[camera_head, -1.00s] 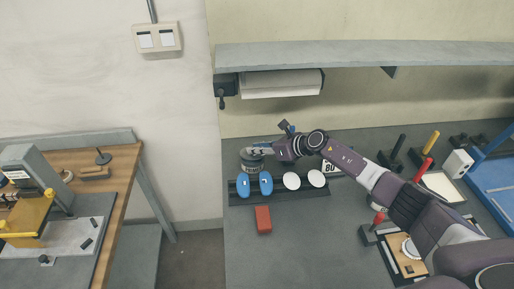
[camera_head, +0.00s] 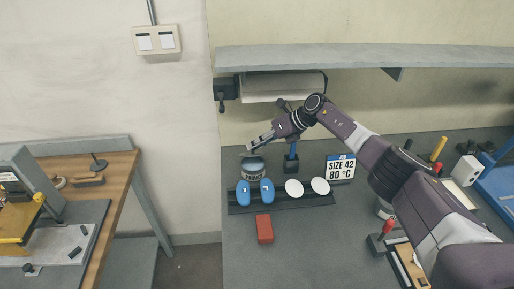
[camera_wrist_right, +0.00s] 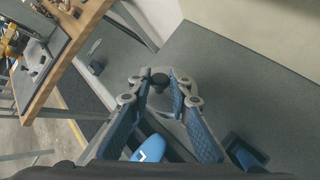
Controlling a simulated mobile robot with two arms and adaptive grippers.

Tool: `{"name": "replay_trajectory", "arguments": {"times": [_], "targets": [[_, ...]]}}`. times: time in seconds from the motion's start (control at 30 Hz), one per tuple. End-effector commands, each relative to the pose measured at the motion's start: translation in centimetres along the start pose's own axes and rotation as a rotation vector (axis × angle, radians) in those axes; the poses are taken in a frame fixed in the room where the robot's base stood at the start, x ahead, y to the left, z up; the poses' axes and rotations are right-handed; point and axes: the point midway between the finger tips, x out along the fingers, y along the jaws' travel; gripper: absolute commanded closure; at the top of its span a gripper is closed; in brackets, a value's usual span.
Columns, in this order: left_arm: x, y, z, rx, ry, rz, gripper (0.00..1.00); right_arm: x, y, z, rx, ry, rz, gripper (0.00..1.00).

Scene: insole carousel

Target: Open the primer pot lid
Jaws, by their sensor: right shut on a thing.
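The primer pot (camera_head: 253,174) is a grey-blue can with a label, standing behind the insole rack in the head view. My right gripper (camera_head: 250,147) is over the pot, reaching in from the right. In the right wrist view my right gripper (camera_wrist_right: 167,84) is shut on the black knob (camera_wrist_right: 159,77) of the grey round lid (camera_wrist_right: 178,108), one finger on each side. In the head view a thin grey edge shows under the fingertips, above the pot; the lid seems a little raised, but the gap is too small to be sure. My left gripper is not in view.
Two blue insoles (camera_head: 267,190) and two white ovals (camera_head: 293,188) lie on the dark rack (camera_head: 290,205) in front of the pot. A red block (camera_head: 264,229) lies nearer. A blue-handled tool (camera_head: 292,151) and a size sign (camera_head: 340,168) stand to the right.

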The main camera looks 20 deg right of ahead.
Motion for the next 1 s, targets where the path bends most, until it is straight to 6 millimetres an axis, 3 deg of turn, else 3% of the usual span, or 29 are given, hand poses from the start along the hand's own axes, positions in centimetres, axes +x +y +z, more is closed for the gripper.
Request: {"name": "replay_trajectory", "arguments": {"times": [0.27,0.3,0.4,0.77,1.0], "targets": [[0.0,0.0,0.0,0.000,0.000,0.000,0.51,-0.1,0.0,0.0,-0.001,0.000,-0.001,1.00],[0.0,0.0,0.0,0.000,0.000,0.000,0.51,-0.1,0.0,0.0,-0.001,0.000,-0.001,0.78],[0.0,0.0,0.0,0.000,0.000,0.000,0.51,0.0,0.0,0.0,-0.001,-0.001,-0.001,0.67],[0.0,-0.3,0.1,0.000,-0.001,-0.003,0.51,-0.3,-0.1,0.0,-0.001,-0.001,-0.001,0.66],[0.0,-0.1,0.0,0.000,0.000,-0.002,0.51,-3.3,-0.2,0.0,-0.003,-0.001,-0.003,0.66]]}}
